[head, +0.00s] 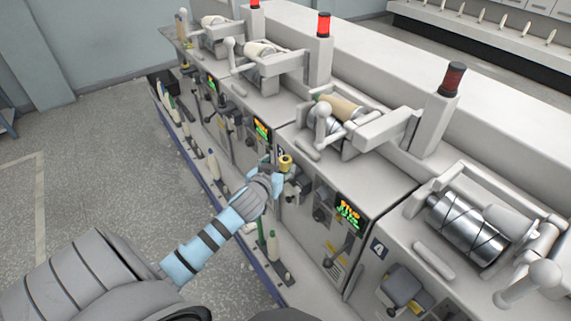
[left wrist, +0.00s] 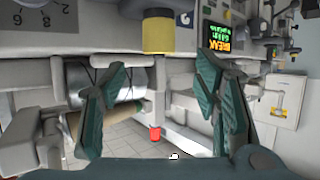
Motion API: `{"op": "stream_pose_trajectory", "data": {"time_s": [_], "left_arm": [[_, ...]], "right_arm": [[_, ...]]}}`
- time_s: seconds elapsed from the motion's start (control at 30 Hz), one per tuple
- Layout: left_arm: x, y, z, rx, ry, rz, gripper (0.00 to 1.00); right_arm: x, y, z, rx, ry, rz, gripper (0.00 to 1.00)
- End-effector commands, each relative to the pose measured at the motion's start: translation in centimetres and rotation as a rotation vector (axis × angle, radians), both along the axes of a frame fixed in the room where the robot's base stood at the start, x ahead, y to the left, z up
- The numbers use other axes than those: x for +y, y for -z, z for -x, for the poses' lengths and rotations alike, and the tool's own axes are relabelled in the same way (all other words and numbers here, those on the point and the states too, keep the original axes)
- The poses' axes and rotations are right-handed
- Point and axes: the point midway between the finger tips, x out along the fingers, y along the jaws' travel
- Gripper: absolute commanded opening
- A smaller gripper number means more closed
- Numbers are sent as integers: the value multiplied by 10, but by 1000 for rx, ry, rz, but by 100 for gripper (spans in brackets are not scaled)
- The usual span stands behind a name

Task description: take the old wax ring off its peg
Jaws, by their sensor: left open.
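The old wax ring (head: 286,163) is a small yellow ring on the front of the machine, near the middle of the head view. In the left wrist view it is a pale yellow cylinder (left wrist: 157,37) at the top centre. My right gripper is not in view.
The machine front carries a display (head: 348,214) and knobs near the ring. A grey box (head: 403,287) juts out at the lower right. Bobbins stand on a low rail, including a green one (head: 273,247). The floor (head: 110,150) at left is open.

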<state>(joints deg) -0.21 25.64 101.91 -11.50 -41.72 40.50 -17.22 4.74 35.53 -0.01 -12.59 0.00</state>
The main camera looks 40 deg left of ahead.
Motion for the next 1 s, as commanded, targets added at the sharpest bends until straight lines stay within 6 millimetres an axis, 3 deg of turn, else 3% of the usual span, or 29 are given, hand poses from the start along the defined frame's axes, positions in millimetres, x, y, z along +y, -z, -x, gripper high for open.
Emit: {"op": "stream_pose_trajectory", "data": {"time_s": [0.37, 0.6, 0.87, 1.0], "left_arm": [[17, 34, -48, 0, 1, 2, 56], [18, 35, -52, 1, 3, 1, 56], [18, 35, -51, 1, 2, 0, 15], [18, 34, -51, 1, 2, 0, 12]], "right_arm": [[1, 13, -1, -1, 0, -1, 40], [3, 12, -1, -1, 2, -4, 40], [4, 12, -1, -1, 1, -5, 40], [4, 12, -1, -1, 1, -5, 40]]}}
